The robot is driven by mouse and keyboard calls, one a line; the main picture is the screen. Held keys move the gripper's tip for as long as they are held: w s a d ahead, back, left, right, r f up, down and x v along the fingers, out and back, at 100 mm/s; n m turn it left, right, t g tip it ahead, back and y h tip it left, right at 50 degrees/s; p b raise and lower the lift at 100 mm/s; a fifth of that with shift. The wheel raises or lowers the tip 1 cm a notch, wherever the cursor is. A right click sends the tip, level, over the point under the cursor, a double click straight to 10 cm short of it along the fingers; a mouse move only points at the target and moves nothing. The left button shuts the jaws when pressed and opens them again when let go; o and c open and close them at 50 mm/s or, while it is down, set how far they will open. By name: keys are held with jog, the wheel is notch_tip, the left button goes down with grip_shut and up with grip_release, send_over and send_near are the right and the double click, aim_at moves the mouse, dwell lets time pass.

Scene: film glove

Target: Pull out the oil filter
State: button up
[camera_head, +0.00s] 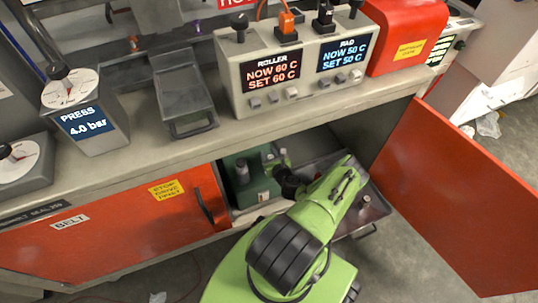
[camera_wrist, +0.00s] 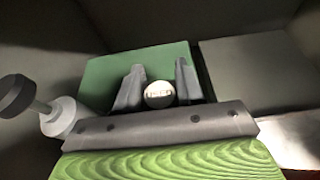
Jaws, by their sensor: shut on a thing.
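In the head view, my green arm reaches into the open cabinet and my gripper (camera_head: 276,163) is at the right side of the green housing (camera_head: 241,192). My gripper and wrist hide the filter there. Whether the filter is still seated in the housing cannot be told.
A grey cylinder (camera_head: 241,170) stands on the housing; a grey knob on a stem (camera_wrist: 60,115) is left of my fingers. An open red door (camera_head: 455,200) is at right, a shut red door (camera_head: 120,238) at left. The worktop (camera_head: 160,145) overhangs my gripper.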

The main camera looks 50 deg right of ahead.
jog(key=shift+r, duration=0.4)
jog(key=shift+r+p, duration=2.15)
jog(key=shift+r, duration=0.25)
notch_tip(320, 180, up, 3)
jog(key=shift+f+p, duration=0.1)
jog(key=shift+p, duration=1.05)
